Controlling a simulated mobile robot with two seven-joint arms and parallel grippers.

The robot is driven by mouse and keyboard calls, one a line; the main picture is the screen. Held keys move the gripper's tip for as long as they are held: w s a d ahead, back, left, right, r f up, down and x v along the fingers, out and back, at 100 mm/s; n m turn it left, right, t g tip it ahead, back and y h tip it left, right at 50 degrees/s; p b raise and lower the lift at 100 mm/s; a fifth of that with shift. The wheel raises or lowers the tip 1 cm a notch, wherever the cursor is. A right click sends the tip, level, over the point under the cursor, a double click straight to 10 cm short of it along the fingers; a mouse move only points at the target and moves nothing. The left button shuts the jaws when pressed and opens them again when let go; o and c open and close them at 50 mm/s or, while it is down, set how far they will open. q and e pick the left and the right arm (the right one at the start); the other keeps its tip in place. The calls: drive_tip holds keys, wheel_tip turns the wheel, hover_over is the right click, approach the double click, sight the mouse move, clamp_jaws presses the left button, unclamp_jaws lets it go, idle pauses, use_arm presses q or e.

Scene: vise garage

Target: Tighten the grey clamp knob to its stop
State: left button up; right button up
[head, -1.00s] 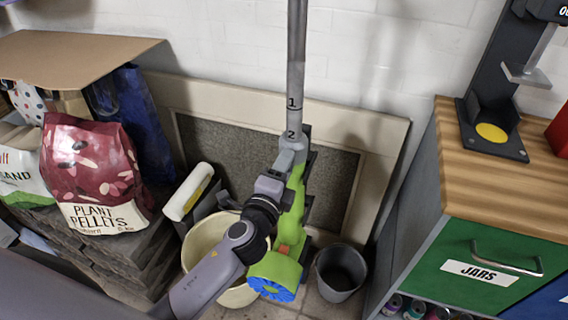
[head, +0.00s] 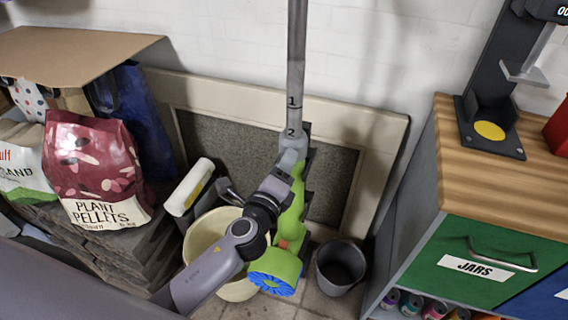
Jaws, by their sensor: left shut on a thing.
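A grey pole (head: 297,60) marked 1 and 2 runs down into a grey clamp collar (head: 293,146) on top of a green tool body (head: 291,222). The tool has a blue round end (head: 272,283) at the bottom. My left gripper (head: 284,170) is just below the collar, at the upper left side of the green body. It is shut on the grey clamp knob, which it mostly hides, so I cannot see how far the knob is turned. My right gripper is not in view.
A cream bucket (head: 207,234) stands behind my left arm, and a grey pot (head: 340,265) stands right of the tool. A plant pellets bag (head: 92,170) is at the left. A green-drawered cabinet (head: 450,255) bounds the right side. A framed panel (head: 335,185) leans behind.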

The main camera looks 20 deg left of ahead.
use_arm(q)
drive_tip(key=o, duration=1.1)
drive_tip(key=shift+c, duration=0.2)
drive_tip(key=s, duration=0.7)
drive_tip(key=shift+b, duration=0.35)
drive_tip(key=shift+a, duration=0.1)
drive_tip(key=s+a+f+n+g+p, duration=0.1)
drive_tip(key=s+a+f+n+g, duration=0.1)
drive_tip(key=s+f+n, duration=0.5)
drive_tip(key=s+a+f+n+g+h+p, duration=0.1)
drive_tip(key=s+f+n+g, duration=0.4)
drive_tip(key=n, duration=0.9)
drive_tip(key=s+a+f, duration=0.1)
drive_tip(key=s+f, duration=0.2)
drive_tip(key=s, duration=0.1)
drive_tip(key=shift+s+a+n+h, duration=0.25)
drive_tip(key=shift+a+n+h, duration=0.05)
drive_tip(key=shift+a, duration=0.05)
